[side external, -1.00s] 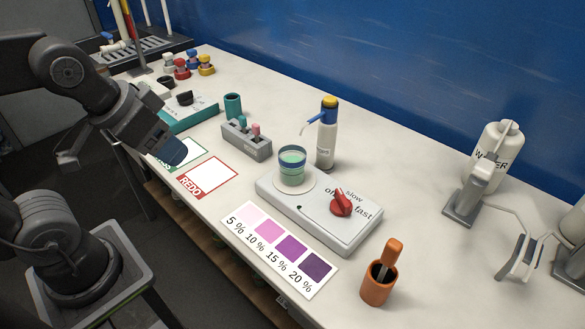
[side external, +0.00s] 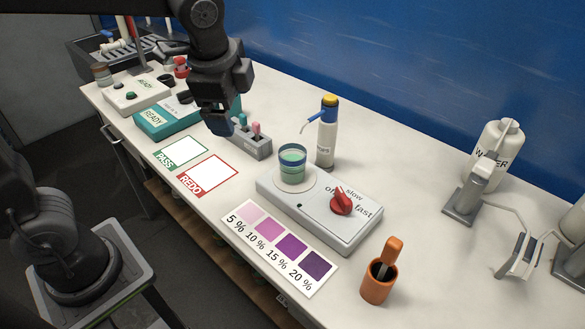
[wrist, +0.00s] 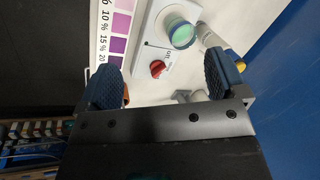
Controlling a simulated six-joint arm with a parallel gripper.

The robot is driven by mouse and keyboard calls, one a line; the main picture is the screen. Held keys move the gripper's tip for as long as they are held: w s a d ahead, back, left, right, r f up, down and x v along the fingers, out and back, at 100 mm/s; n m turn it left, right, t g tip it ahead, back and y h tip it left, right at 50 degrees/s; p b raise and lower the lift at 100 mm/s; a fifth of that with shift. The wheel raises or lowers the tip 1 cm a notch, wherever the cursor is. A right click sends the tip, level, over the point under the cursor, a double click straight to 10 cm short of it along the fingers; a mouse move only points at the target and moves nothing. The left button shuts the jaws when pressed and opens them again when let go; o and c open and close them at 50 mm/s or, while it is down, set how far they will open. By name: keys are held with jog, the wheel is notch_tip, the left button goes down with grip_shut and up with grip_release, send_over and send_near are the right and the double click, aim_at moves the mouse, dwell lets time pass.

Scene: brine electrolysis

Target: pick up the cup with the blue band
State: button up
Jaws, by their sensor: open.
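The cup with the blue band (side external: 292,164) holds pale green liquid and stands upright on the round plate of the white stirrer (side external: 330,215). In the wrist view the cup (wrist: 181,33) shows near the top, beyond the fingertips. My gripper (side external: 219,122) is in the air over the bench, left of the cup and apart from it. In the wrist view my gripper (wrist: 163,82) has its two blue finger pads wide apart with nothing held between them.
A wash bottle (side external: 327,132) stands close behind the cup. A grey rack with pegs (side external: 247,143) is to its left. The colour chart (side external: 279,248), an orange pot (side external: 378,283) and a water bottle (side external: 493,147) stand around. PASS (side external: 180,153) and REDO (side external: 208,175) cards lie at the front edge.

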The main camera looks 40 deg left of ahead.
jog(key=w+d+f+m+g+y, duration=0.1)
jog(key=w+d+f+m, duration=0.2)
jog(key=w+m, duration=0.25)
jog(key=w+d+f+m+y, duration=0.2)
jog(key=w+d+f+m, duration=0.1)
jog(key=w+m, duration=0.25)
send_near(291, 156)
jog(key=x, duration=0.5)
jog(key=s+x, duration=0.1)
jog(key=x, duration=0.1)
jog(key=shift+d+f, duration=0.15)
jog(key=shift+f, duration=0.45)
jog(key=c, duration=1.1)
jog(key=shift+r, duration=0.1)
